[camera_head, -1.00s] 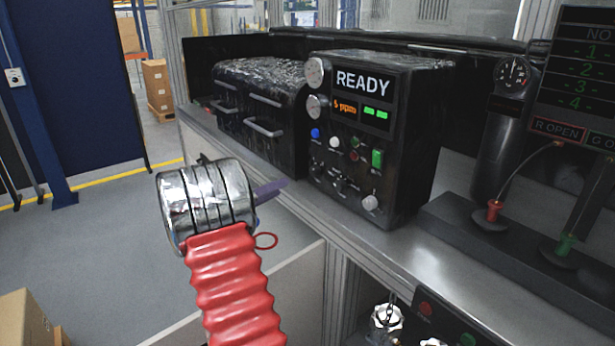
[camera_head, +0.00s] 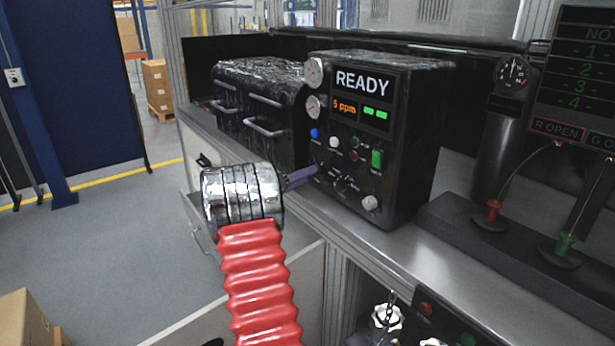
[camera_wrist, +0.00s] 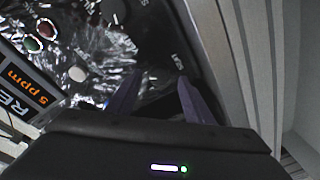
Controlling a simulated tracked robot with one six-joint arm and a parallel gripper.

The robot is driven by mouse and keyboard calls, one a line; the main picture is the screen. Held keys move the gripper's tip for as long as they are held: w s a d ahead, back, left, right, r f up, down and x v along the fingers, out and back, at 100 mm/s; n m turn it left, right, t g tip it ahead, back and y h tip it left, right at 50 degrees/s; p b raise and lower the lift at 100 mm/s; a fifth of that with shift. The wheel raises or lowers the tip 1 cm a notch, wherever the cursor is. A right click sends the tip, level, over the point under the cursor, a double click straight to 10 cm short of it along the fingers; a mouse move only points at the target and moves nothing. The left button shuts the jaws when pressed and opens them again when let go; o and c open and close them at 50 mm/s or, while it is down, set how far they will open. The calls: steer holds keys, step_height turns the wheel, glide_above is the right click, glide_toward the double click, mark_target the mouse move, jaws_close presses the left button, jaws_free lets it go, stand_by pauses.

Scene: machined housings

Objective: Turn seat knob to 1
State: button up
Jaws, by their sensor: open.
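The black control box (camera_head: 408,130) with a READY display stands on the bench. Several small dark selector knobs (camera_head: 345,183) sit low on its front; I cannot read which is the seat knob. My gripper (camera_head: 312,172) reaches the lower left of that panel, its purple fingers pointing right. In the wrist view my gripper (camera_wrist: 157,82) has its two fingers spread apart, with no knob clearly seen between them. Contact with any knob cannot be told.
A black cabinet with handles (camera_head: 262,105) stands left of the box. The bench edge (camera_head: 345,232) runs just below. Red (camera_head: 493,212) and green levers stand right.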

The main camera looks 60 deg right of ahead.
steer(key=shift+x, duration=1.1)
steer(key=shift+c, duration=0.4)
steer(key=shift+f, duration=0.1)
steer(key=c, duration=1)
steer(key=shift+o, duration=0.2)
steer(key=shift+w+n, duration=0.1)
steer(key=shift+n, duration=0.4)
steer(key=n, duration=0.5)
steer(key=shift+y, duration=0.4)
steer(key=n, duration=0.5)
steer(key=shift+w+r+y, duration=0.1)
steer(key=shift+r+y, duration=0.15)
steer(key=shift+y, duration=0.05)
steer(key=shift+n, duration=0.3)
